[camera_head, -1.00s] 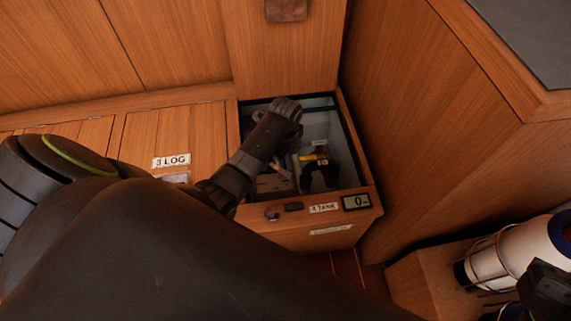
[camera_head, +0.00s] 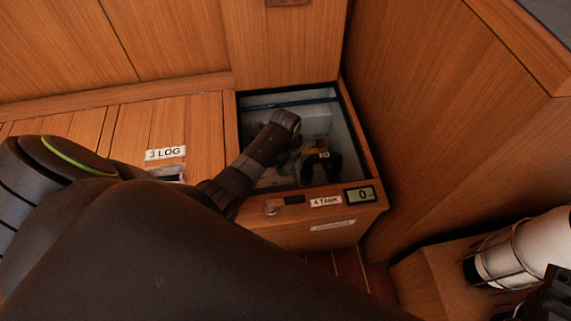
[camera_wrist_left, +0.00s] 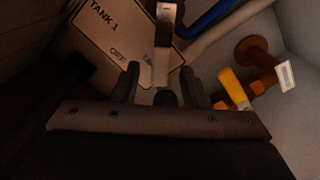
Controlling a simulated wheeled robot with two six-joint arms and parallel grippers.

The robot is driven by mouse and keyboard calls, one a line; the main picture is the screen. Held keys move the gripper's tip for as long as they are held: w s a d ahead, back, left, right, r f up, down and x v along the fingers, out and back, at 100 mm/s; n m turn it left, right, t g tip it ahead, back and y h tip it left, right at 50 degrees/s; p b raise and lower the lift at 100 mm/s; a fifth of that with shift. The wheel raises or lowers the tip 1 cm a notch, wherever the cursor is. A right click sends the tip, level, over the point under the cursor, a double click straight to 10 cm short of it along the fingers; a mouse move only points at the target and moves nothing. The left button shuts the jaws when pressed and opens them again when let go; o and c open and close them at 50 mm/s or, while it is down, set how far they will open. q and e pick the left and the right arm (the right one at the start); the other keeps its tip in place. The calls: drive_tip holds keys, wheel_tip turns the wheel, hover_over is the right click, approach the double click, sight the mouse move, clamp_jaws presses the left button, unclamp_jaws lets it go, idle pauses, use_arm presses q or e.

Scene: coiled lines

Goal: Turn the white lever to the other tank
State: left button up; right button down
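The white lever (camera_wrist_left: 163,55) stands out from a pale plate (camera_wrist_left: 100,45) marked TANK 1, OFF and a partly hidden third label. My left gripper (camera_wrist_left: 162,75) is open, its two dark fingers apart on either side of the lever's lower part in the wrist view. Gaps show beside the lever, and I cannot tell whether either finger touches it. In the head view my left gripper (camera_head: 289,158) reaches down into the open 4 TANK locker (camera_head: 362,140), and my wrist hides the lever. A dark part of my right arm shows at the lower right; its fingers are not clear.
In the wrist view a yellow handle (camera_wrist_left: 233,88) on an orange-brown fitting and a blue hose (camera_wrist_left: 205,20) lie close on the right. A 3 LOG lid (camera_head: 165,154) lies left, and a caged white lamp (camera_head: 530,250) stands lower right.

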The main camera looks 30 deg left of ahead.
use_arm(q)
drive_tip(key=shift+f, duration=0.1)
drive_tip(key=shift+c, duration=0.4)
clamp_jaws()
